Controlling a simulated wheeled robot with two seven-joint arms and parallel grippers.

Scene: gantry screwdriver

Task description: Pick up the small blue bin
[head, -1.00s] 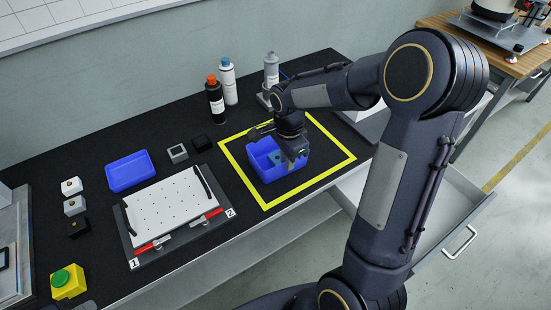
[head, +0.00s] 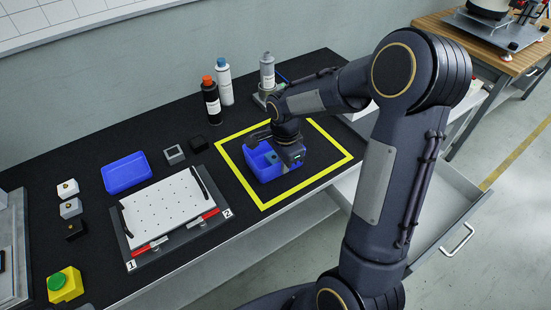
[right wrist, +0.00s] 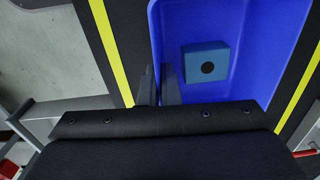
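The small blue bin (head: 262,171) stands inside the yellow outline on the black bench. It also fills much of the right wrist view (right wrist: 205,20). A small blue block with a dark round hole (right wrist: 205,62) lies in it. My right gripper (right wrist: 159,88) reaches down from above at the bin. Its two dark fingers are close together, one on each side of the bin's side wall, and appear shut on it. The fingertips' contact is partly hidden. My left gripper is not in view.
A white perforated plate with red clamps (head: 165,213), a blue tray (head: 127,172) and small blocks lie to the left. Bottles (head: 211,103) stand behind the bin. A yellow box with a green button (head: 64,285) is at the front left. An open drawer (head: 440,205) is at the right.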

